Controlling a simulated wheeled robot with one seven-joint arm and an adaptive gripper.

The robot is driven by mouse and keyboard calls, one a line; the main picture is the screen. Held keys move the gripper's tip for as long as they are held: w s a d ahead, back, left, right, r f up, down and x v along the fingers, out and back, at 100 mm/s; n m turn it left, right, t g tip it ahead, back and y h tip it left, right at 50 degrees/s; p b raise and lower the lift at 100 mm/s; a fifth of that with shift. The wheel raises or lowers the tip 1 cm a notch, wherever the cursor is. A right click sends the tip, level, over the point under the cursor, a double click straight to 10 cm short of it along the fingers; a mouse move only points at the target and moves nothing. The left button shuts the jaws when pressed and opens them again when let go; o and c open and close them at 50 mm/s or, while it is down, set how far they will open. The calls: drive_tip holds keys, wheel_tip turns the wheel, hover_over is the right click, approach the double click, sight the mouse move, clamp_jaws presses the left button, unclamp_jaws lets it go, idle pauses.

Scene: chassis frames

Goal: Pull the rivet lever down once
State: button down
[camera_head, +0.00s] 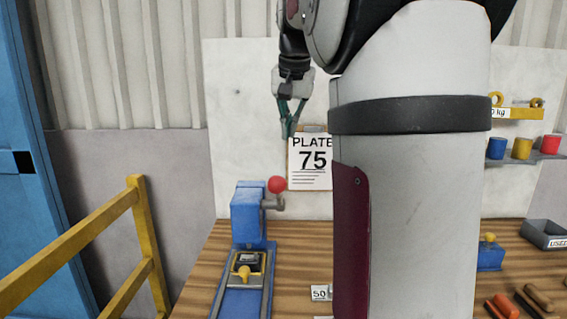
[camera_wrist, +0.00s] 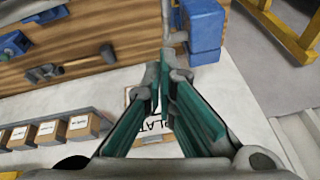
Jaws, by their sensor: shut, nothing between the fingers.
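The blue rivet press (camera_head: 247,215) stands on the wooden bench. Its lever ends in a red ball knob (camera_head: 277,185) on the press's right side. My gripper (camera_head: 289,134) points down above and slightly right of the knob, visibly apart from it in the head view. Its green-padded fingers are closed together with nothing held. In the wrist view, the fingertips (camera_wrist: 165,82) appear just below the blue press (camera_wrist: 205,30) in the picture. A grey bar beside the press shows there, but the red knob cannot be made out.
A yellow railing (camera_head: 120,230) stands at the left. A "PLATE 75" sheet (camera_head: 312,178) hangs on the wall board behind. Shelves with coloured cups (camera_head: 522,148) and a grey bin (camera_head: 546,235) are at the right. My arm hides the bench's middle.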

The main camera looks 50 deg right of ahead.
wheel_tip(320, 180, down, 8)
drive_tip(key=a, duration=0.1)
drive_tip(key=shift+w+a+f+p, duration=0.2)
drive_tip(key=shift+p, duration=0.2)
drive_tip(key=shift+f, duration=0.1)
